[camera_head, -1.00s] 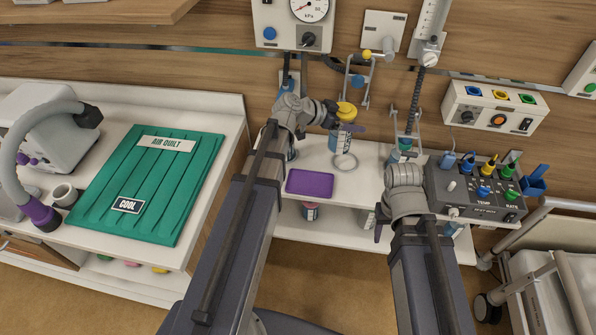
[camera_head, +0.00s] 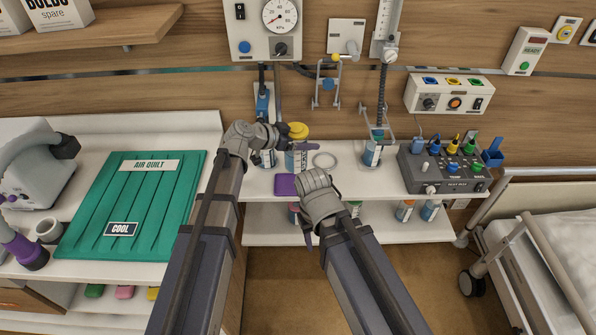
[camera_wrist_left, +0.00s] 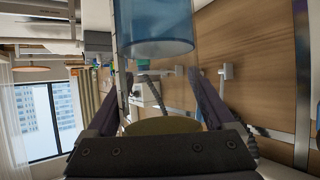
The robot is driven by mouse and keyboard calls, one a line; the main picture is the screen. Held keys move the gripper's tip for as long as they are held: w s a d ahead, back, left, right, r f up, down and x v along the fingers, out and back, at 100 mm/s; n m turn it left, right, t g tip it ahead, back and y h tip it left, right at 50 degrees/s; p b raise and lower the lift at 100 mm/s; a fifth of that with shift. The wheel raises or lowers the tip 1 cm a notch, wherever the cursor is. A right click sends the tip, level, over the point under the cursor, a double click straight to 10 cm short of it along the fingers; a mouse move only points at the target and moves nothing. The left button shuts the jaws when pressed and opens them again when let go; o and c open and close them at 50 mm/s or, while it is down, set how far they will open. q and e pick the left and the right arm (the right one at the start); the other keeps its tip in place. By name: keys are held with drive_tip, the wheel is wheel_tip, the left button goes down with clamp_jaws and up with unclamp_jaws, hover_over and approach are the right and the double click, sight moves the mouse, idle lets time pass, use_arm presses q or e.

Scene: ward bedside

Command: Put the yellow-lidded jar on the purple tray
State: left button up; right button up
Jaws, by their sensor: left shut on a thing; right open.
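The yellow-lidded jar (camera_head: 298,130) is at the back of the white bedside shelf in the head view, its labelled body below the lid. My left gripper (camera_head: 291,142) is shut on it near the lid. In the left wrist view a dull yellow disc, apparently the lid (camera_wrist_left: 165,126), lies between the fingers. I cannot tell whether the jar's base touches the shelf. The purple tray (camera_head: 284,186) lies on the shelf in front of the jar, its right part hidden by my right gripper (camera_head: 307,232). That gripper is open and looks empty; its fingers are partly hidden.
A pale ring (camera_head: 325,160) lies just right of the jar. A blue-labelled bottle (camera_head: 372,153) stands farther right, beside the grey control box (camera_head: 445,168). Several jars stand on the lower shelf. A green quilt panel (camera_head: 135,205) lies on the left counter.

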sight(286, 159)
use_arm(q)
wheel_tip(286, 159, down, 9)
drive_tip(key=b, duration=0.8)
drive_tip(key=shift+r, duration=0.2)
use_arm(e)
wheel_tip(286, 159, down, 9)
drive_tip(key=shift+r, duration=0.2)
use_arm(q)
drive_tip(key=shift+f, duration=0.1)
use_arm(e)
drive_tip(key=shift+f, duration=0.15)
use_arm(q)
drive_tip(key=o, duration=1.5)
drive_tip(key=shift+o, duration=0.2)
drive_tip(key=shift+s+a+r+p, duration=0.15)
drive_tip(key=shift+a+r+p, duration=0.1)
drive_tip(key=shift+r+p, duration=0.15)
drive_tip(key=p+v, duration=0.5)
drive_tip(key=v, duration=0.5)
drive_tip(key=shift+s+a+r, duration=0.2)
drive_tip(key=shift+s+a, duration=0.1)
drive_tip(key=shift+a, duration=0.2)
use_arm(e)
wheel_tip(286, 159, up, 6)
